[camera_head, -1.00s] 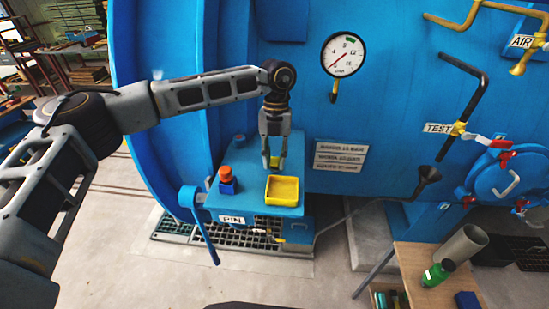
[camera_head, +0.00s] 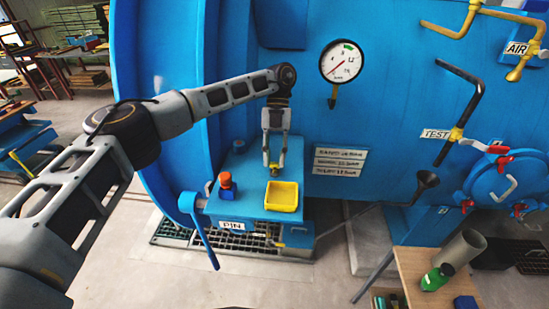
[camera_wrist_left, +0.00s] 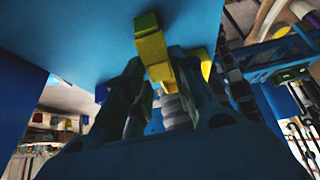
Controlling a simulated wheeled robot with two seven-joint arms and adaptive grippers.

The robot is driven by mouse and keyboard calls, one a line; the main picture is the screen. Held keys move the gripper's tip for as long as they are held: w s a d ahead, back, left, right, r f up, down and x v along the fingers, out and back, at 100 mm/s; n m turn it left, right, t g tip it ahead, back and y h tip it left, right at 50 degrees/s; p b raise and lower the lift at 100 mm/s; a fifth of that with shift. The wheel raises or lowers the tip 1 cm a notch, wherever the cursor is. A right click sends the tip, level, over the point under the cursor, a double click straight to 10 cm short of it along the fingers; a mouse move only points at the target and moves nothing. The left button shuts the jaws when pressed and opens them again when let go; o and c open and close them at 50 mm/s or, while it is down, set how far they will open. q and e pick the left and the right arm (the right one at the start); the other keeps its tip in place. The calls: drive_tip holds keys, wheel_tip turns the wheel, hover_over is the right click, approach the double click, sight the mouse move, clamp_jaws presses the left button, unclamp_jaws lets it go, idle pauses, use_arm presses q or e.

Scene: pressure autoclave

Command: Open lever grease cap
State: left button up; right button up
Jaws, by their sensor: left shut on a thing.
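My left gripper (camera_head: 274,168) points down over the blue box (camera_head: 240,172) on the side of the big blue vessel. It is shut on a small yellow piece, apparently the lever grease cap (camera_head: 274,174), just above or at the box top. In the left wrist view, the yellow piece (camera_wrist_left: 152,48) shows at the fingertips, with a grey ribbed part (camera_wrist_left: 174,110) behind the fingers. Contact with the box cannot be told. My right gripper is not in view.
A yellow tray (camera_head: 283,197) sits right in front of the gripper. A red-topped blue part (camera_head: 226,182) stands to its left, and a blue lever (camera_head: 205,243) hangs from the box's left side. A wooden table (camera_head: 408,262) stands at the lower right.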

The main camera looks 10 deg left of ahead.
sight(275, 163)
use_arm(q)
drive_tip(key=shift+w+r+g, duration=0.15)
drive_tip(key=shift+w+g, duration=0.05)
drive_tip(key=shift+g, duration=0.1)
idle(0.4)
drive_tip(key=o, duration=1)
drive_tip(key=shift+c, duration=0.2)
wheel_tip(275, 163, up, 10)
idle(0.6)
